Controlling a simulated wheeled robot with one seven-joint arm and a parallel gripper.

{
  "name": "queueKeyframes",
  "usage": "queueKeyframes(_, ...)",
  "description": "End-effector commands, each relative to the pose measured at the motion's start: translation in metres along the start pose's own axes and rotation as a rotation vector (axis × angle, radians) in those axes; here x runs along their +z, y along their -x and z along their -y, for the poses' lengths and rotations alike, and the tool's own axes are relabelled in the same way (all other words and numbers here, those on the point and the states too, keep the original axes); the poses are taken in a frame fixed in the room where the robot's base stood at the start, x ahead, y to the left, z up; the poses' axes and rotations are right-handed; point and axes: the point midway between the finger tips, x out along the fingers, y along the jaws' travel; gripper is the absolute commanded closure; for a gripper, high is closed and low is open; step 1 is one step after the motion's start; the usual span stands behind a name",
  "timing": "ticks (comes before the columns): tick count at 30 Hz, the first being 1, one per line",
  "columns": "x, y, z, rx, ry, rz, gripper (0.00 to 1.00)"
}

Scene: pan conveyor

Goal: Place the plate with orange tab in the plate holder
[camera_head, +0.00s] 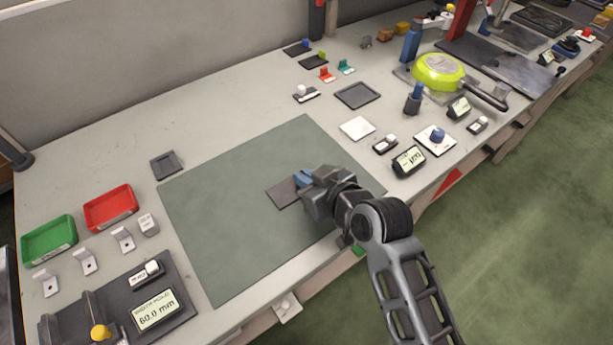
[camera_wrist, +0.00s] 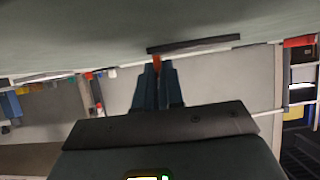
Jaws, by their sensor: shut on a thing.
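A dark flat plate (camera_head: 284,193) is over the right part of the green mat (camera_head: 225,215), beside my gripper (camera_head: 304,180). In the wrist view the plate (camera_wrist: 200,45) shows nearly edge-on, close to the mat surface. Its orange tab (camera_wrist: 156,63) sits between the blue fingertips of my gripper (camera_wrist: 157,72), which is shut on it. The tab is hidden in the head view. Whether the plate touches the mat is unclear. A dark square frame (camera_head: 357,95) lies beyond the mat, and a smaller dark square piece (camera_head: 166,165) at its left; I cannot tell which is the plate holder.
Plates with blue (camera_head: 297,47) and yellow-green (camera_head: 313,60) tabs lie at the back. A green tray (camera_head: 49,240) and a red tray (camera_head: 110,208) stand left. A lime pan (camera_head: 440,71) and small devices stand right. Most of the mat is clear.

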Motion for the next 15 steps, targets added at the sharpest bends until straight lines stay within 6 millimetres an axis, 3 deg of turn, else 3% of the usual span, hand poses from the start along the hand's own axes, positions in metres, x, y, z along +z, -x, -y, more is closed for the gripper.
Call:
queueKeyframes(8,0.0006,-0.0002,0.0000,0.000,0.000,0.001,0.67)
queueKeyframes(15,0.0001,0.0001,-0.0001,0.000,0.000,0.001,0.67)
